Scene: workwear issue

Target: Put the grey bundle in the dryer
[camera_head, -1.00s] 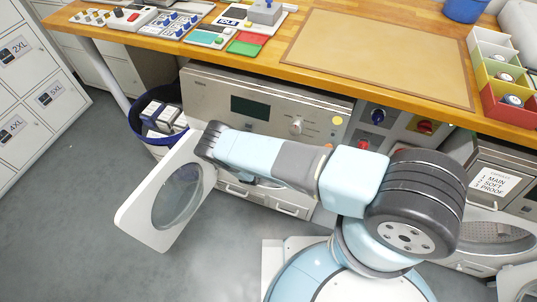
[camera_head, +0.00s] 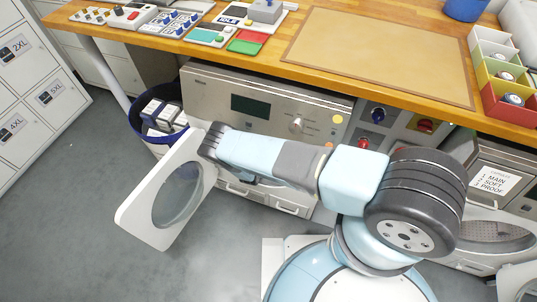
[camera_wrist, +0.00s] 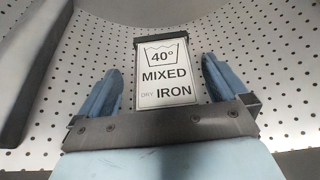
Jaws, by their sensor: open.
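The front-loading machine that looks like the dryer (camera_head: 215,88) stands under the bench with its round-windowed door (camera_head: 160,205) swung open to the left. My arm reaches across its front and hides the opening. In the wrist view my gripper (camera_wrist: 163,78) is inside a perforated drum (camera_wrist: 268,60), its two blue fingers apart. A dark grey item (camera_wrist: 160,40) with a white label reading "40° MIXED DRY IRON" lies between the fingers, with gaps at both sides. It looks like the grey bundle; its rear part is hidden.
A wooden bench (camera_head: 380,88) runs above, holding a mat, control boxes and coloured bins (camera_head: 505,85). A blue tub (camera_head: 150,118) stands left of the machine. Another machine (camera_head: 490,180) with a "MAIN SOFT PROOF" label is at right. Grey floor (camera_head: 60,230) is clear at left.

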